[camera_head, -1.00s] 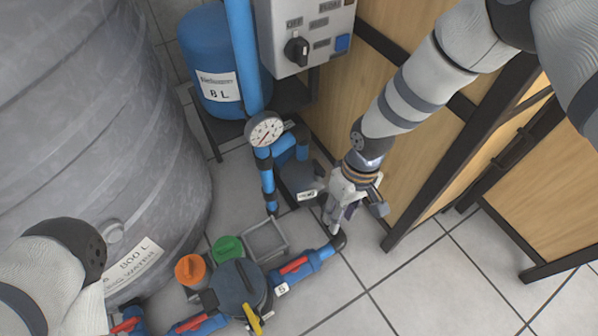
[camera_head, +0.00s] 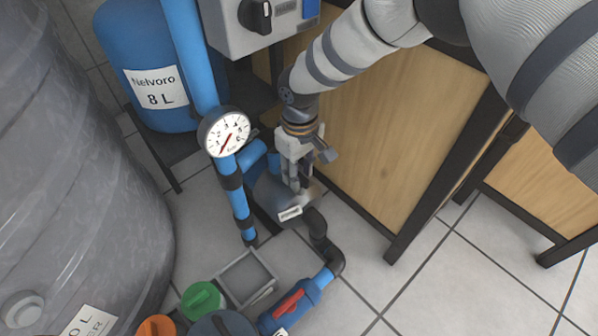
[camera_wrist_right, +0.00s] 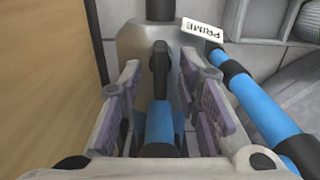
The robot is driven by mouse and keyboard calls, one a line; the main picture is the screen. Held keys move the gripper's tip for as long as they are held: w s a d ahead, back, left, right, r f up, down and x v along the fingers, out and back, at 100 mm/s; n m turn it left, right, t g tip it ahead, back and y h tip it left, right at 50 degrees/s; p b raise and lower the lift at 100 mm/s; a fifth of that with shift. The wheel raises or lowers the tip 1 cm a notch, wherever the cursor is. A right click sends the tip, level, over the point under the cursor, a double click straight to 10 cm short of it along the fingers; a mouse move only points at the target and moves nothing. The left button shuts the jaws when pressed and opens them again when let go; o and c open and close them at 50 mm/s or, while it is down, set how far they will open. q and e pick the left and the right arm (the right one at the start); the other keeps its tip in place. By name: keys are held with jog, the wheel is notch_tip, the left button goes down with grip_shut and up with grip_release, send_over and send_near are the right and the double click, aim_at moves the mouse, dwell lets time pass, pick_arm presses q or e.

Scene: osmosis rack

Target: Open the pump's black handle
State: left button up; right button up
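The pump (camera_head: 268,193) is a dark grey body at the cabinet's foot in the head view, with a small label (camera_head: 289,213) on it. In the right wrist view, the pump's black handle (camera_wrist_right: 159,62) stands in line with a blue pipe (camera_wrist_right: 160,125), between my fingers. My right gripper (camera_head: 298,178) points down over the pump in the head view. In the right wrist view, the right gripper (camera_wrist_right: 160,88) is open, with purple-grey pads on either side of the handle and pipe, apparently apart from them. The handle is hidden in the head view. My left gripper is out of view.
A pressure gauge (camera_head: 225,132) and blue vertical pipe (camera_head: 238,200) stand left of the pump. A wooden cabinet (camera_head: 375,150) is close on the right. Floor is clear at right.

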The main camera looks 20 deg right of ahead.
grip_shut()
jog(key=shift+n, duration=0.4)
jog(key=n+p, duration=0.1)
jog(key=n, duration=1.5)
jog(key=shift+n, duration=0.4)
jog(key=n, duration=0.6)
jog(key=shift+b, duration=0.4)
jog(key=shift+n, duration=0.3)
